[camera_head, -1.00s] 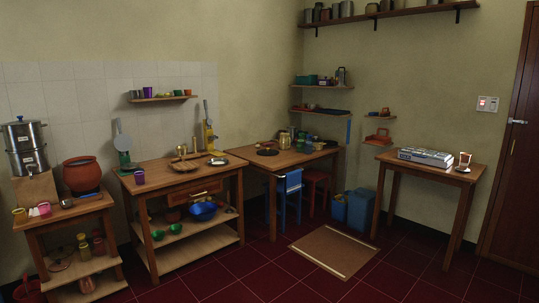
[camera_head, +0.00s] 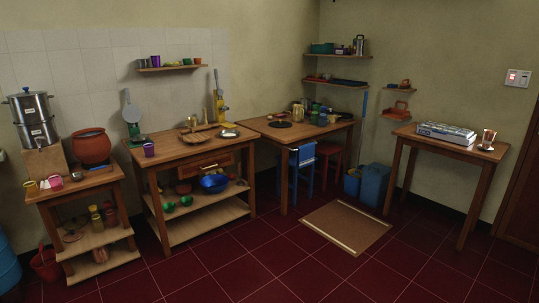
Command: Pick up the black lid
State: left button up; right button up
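A flat, dark round thing (camera_head: 280,124) lies on the wooden table (camera_head: 262,131) in the far corner; it looks like the black lid, but it is small and its details cannot be made out. It lies near the table's left part, with jars and cups standing to its right. Neither of my grippers shows in the head view.
A wooden table with shelves (camera_head: 165,150) stands left of the corner table. A brown mat (camera_head: 345,228) lies on the open red tiled floor (camera_head: 290,265). A side table (camera_head: 455,149) stands at right.

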aim_at(281, 124)
jog(key=i+l, duration=0.1)
jog(key=i, duration=4.65)
jog(key=j+u, duration=0.05)
jog(key=j, duration=0.05)
